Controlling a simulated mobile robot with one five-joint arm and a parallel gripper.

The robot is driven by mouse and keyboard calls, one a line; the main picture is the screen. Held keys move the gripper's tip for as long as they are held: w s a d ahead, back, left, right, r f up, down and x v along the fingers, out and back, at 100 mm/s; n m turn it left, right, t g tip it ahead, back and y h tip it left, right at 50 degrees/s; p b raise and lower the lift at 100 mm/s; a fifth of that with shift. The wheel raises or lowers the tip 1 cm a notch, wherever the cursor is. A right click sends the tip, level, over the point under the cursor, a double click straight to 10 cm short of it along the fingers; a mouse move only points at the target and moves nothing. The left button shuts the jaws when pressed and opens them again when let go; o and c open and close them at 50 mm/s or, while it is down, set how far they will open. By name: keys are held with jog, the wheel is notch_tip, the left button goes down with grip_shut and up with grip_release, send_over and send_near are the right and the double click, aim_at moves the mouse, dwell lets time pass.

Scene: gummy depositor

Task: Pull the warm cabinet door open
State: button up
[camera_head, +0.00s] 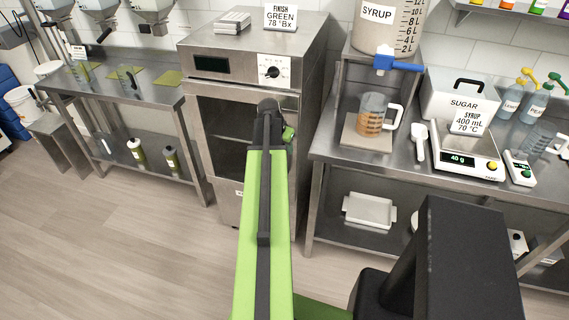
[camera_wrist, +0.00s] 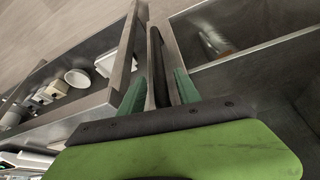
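The warm cabinet (camera_head: 240,50) is a steel unit in the middle of the head view, with a display and a dial above its door. Its door (camera_head: 224,118) has a dark window and looks closed; my arm hides part of its right side. My gripper (camera_head: 276,128) is at the door's right side, mostly hidden behind my arm. In the wrist view its two green fingers (camera_wrist: 160,90) stand on either side of the dark bar handle (camera_wrist: 156,60). Slim gaps show between fingers and handle, so the gripper looks open around it.
A steel table (camera_head: 325,150) with a measuring jug (camera_head: 372,118) and a scale (camera_head: 464,152) stands close on the cabinet's right. A steel bench (camera_head: 150,97) stands on its left. The wooden floor (camera_head: 110,240) in front is clear.

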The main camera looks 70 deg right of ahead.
jog(key=b+x, duration=0.2)
jog(key=x, duration=0.2)
jog(key=shift+r, duration=0.15)
jog(key=shift+c, duration=0.3)
grip_shut()
dwell(0.8)
